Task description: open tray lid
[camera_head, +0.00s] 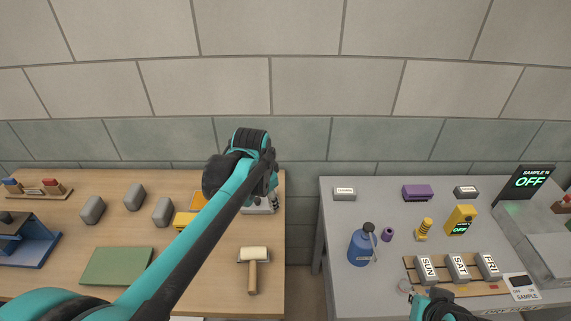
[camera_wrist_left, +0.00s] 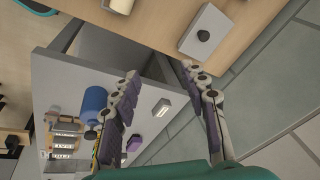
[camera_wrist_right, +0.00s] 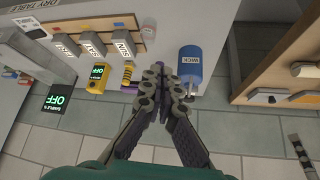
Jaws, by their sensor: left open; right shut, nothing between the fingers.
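A pale square lid with a round black knob (camera_wrist_left: 203,36) lies on the wooden table in the left wrist view. I take it to be the tray lid, and it looks closed. In the head view my left arm hides most of that spot. My left gripper (camera_wrist_left: 160,76) is open and empty, raised above the wooden table's right end. The lid is beyond its fingertips and apart from them. My right gripper (camera_wrist_right: 166,82) is shut and empty near the blue bottle (camera_wrist_right: 190,62). In the head view only part of the right arm shows at the bottom edge.
A tiled wall stands behind.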

